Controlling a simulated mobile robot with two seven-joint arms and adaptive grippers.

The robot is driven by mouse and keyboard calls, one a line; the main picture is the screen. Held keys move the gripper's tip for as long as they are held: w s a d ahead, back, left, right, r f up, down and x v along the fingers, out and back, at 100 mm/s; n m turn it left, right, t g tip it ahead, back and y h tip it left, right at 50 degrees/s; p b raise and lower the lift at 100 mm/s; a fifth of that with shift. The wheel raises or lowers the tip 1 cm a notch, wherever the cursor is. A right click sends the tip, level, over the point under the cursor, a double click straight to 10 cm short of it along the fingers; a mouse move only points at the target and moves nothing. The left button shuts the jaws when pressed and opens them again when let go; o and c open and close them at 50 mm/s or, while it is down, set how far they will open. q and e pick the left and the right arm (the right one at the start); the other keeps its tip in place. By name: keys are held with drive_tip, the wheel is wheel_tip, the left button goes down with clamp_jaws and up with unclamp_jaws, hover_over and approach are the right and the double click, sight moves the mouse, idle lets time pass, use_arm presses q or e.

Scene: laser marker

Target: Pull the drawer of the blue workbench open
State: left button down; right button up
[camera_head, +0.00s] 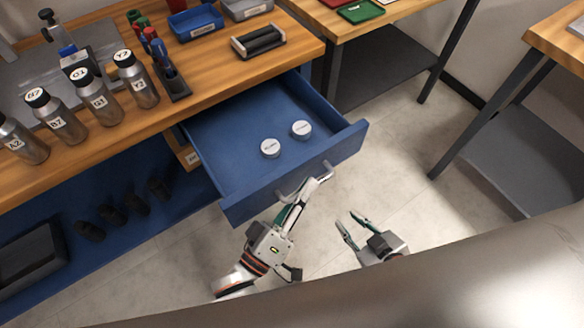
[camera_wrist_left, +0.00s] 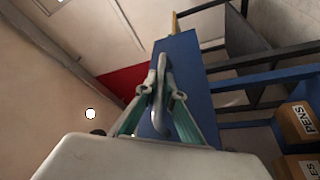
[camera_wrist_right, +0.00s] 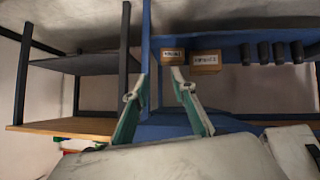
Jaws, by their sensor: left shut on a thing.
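The blue workbench's drawer (camera_head: 225,145) stands pulled well out from under the wooden top, and its inside is visible. Two white round lidded pots (camera_head: 270,148) (camera_head: 301,129) lie in it. My left gripper (camera_head: 304,188) is shut on the drawer's grey handle (camera_head: 327,166) at the outer face of the drawer front (camera_head: 348,145). In the left wrist view the handle (camera_wrist_left: 160,100) runs between the fingers, against the blue front (camera_wrist_left: 190,65). My right gripper (camera_head: 348,219) is open and empty, apart from the drawer front, over the floor.
The wooden worktop (camera_head: 190,62) holds several labelled metal bottles (camera_head: 99,97), a pen holder (camera_head: 172,82) and a blue tray (camera_head: 195,22). Below is a blue shelf (camera_head: 115,240) with dark objects. Other tables stand at the back and right (camera_head: 560,40). Floor (camera_head: 400,150) is clear beyond the drawer.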

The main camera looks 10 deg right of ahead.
use_arm(q)
drive_tip(key=s, duration=0.1)
drive_tip(key=s+d, duration=0.1)
drive_tip(key=shift+s, duration=0.4)
use_arm(e)
drive_tip(key=shift+s+f, duration=0.25)
drive_tip(key=shift+s, duration=0.1)
use_arm(q)
drive_tip(key=c, duration=2.4)
unclamp_jaws()
drive_tip(key=shift+c, duration=0.2)
use_arm(e)
drive_tip(key=shift+r, duration=0.15)
drive_tip(key=shift+w, duration=0.15)
